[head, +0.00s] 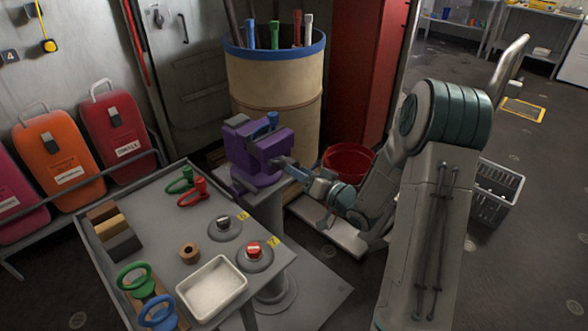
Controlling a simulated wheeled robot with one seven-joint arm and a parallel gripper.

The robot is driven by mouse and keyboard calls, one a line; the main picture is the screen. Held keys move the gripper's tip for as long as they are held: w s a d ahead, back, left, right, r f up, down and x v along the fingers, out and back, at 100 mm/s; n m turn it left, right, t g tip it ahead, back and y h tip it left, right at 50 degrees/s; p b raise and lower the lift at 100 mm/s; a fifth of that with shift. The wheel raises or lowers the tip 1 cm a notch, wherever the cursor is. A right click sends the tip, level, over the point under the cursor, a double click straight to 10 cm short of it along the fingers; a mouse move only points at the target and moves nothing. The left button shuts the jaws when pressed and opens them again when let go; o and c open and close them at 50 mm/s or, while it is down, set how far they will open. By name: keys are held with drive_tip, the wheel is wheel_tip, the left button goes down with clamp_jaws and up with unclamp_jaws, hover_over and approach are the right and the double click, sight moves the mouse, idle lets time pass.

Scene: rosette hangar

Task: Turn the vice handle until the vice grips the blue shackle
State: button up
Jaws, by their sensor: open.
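The purple vice (250,165) stands on a grey pedestal beyond the grey table. A blue piece (266,121), which looks like the blue shackle, sits at the top of the vice between its jaws. I cannot tell whether the jaws touch it. The vice handle is at the vice's right end, mostly hidden by my gripper, and I cannot make out its angle. My gripper (300,174) reaches in from the right, with its fingers at the vice's right end. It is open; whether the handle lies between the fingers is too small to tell.
The grey table (150,205) holds green (180,181) and red (193,192) shackles, wooden blocks, round buttons (254,252) and a white tray (212,287). A tan barrel (275,95) stands behind the vice. A red bucket (348,160) and grey crate (497,188) are to the right.

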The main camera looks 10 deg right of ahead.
drive_tip(key=v, duration=0.5)
drive_tip(key=shift+w, duration=0.1)
idle(0.4)
drive_tip(key=s+d+r+g+h+p, duration=0.1)
drive_tip(key=s+d+r+g+h, duration=0.3)
drive_tip(key=s+r+g+h, duration=0.55)
drive_tip(key=s+a+g, duration=0.1)
drive_tip(key=s+a, duration=0.1)
drive_tip(key=s, duration=0.6)
drive_tip(key=s+a+g+h, duration=0.1)
drive_tip(key=s+a, duration=0.2)
drive_tip(key=s, duration=0.5)
drive_tip(key=shift+s+a+p, duration=0.2)
drive_tip(key=shift+p, duration=0.25)
